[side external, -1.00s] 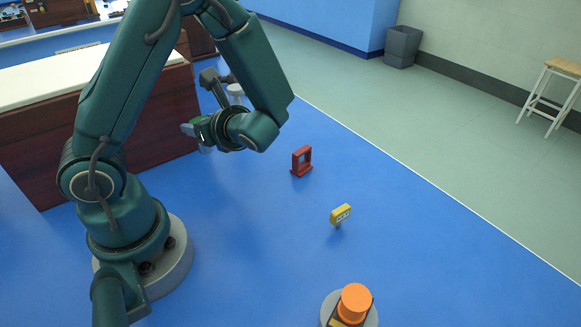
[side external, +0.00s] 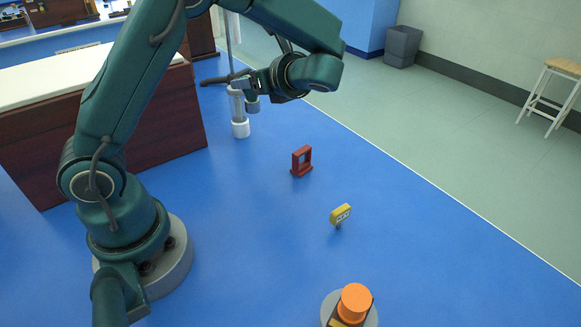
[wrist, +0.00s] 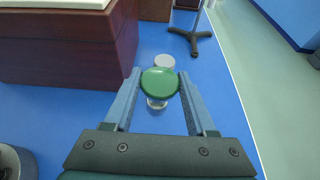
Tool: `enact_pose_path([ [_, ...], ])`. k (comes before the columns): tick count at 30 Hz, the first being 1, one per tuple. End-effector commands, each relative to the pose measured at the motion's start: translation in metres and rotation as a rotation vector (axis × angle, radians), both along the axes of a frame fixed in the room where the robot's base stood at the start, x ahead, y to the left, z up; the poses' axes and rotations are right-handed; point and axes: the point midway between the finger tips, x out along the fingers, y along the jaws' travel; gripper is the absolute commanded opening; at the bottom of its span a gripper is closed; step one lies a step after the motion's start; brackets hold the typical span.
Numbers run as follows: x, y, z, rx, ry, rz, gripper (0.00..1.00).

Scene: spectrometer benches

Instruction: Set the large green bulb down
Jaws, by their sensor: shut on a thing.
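My gripper (wrist: 158,100) is shut on the large green bulb (wrist: 160,82). In the wrist view its round green top sits between the two fingers, with a pale, clear-looking part (wrist: 157,104) showing below it. In the side view my gripper (side external: 244,86) points left, well above the blue floor. It hides the green top there; a small grey part (side external: 253,103) hanging under it seems to be the bulb's lower end.
A clear upright cylinder with a white base (side external: 240,129) stands just beyond the gripper; its grey top seems to show in the wrist view (wrist: 164,61). A dark tripod stand (wrist: 192,36) and brown bench (wrist: 70,50) are farther on. A red frame (side external: 301,161) and yellow sign (side external: 340,215) stand on open floor.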

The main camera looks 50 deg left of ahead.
Motion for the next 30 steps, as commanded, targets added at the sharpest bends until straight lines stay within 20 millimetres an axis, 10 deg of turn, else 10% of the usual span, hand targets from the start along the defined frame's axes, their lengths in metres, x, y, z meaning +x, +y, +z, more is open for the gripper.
enact_pose_path([
  [7,0.029,-0.005,-0.008,0.0,-0.023,-0.007,0.0],
  [30,0.029,-0.005,-0.109,0.0,-0.009,-0.008,0.0],
])
